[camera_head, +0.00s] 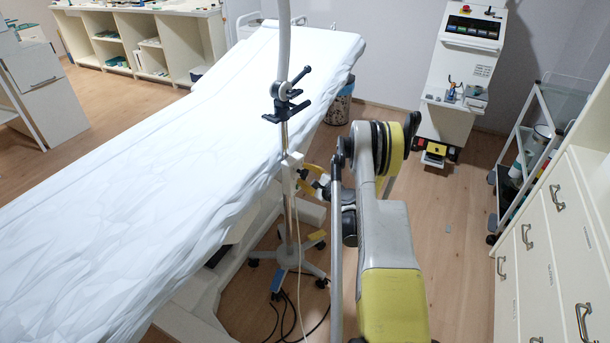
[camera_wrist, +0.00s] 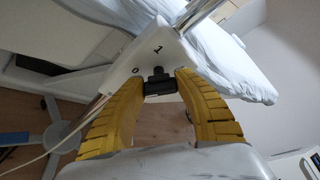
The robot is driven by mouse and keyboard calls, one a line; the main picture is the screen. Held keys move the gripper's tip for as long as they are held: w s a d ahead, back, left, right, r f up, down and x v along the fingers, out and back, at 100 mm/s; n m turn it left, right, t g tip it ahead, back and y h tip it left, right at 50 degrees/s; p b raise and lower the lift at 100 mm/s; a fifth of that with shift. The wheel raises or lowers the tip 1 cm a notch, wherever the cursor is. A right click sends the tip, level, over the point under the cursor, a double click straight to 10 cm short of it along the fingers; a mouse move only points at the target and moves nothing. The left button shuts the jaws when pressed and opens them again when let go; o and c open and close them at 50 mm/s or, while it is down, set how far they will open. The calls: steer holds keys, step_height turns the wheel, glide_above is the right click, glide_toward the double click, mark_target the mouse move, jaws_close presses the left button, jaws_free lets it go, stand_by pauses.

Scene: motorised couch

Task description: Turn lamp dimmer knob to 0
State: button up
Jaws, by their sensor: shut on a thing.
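The lamp's dimmer box (camera_wrist: 139,58) is white, with a printed 0 at its left and a 1 higher up in the wrist view. A small black dimmer knob (camera_wrist: 158,74) sits on it. My gripper (camera_wrist: 163,85) has its yellow ribbed fingers shut on the knob from both sides. A narrow dark part of the knob shows beyond the fingertips, on the side of the 1; its exact setting is unclear. In the head view the box (camera_head: 292,162) is on the lamp pole (camera_head: 284,60), and my gripper (camera_head: 314,181) is against it, partly hidden by my arm.
The couch (camera_head: 170,140) with a white sheet lies left of the pole. The lamp's wheeled base (camera_head: 293,256) and cables (camera_head: 284,314) are on the floor below. Drawers (camera_head: 550,250) and a trolley (camera_head: 530,150) stand at the right. A white machine (camera_head: 458,75) is at the back.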

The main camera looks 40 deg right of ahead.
mark_target(305, 172)
stand_by(0.4)
steer(key=o, duration=1.2)
step_height(305, 172, up, 9)
steer(key=shift+d+f, duration=0.1)
steer(key=shift+r, duration=0.6)
steer(key=shift+c, duration=0.6)
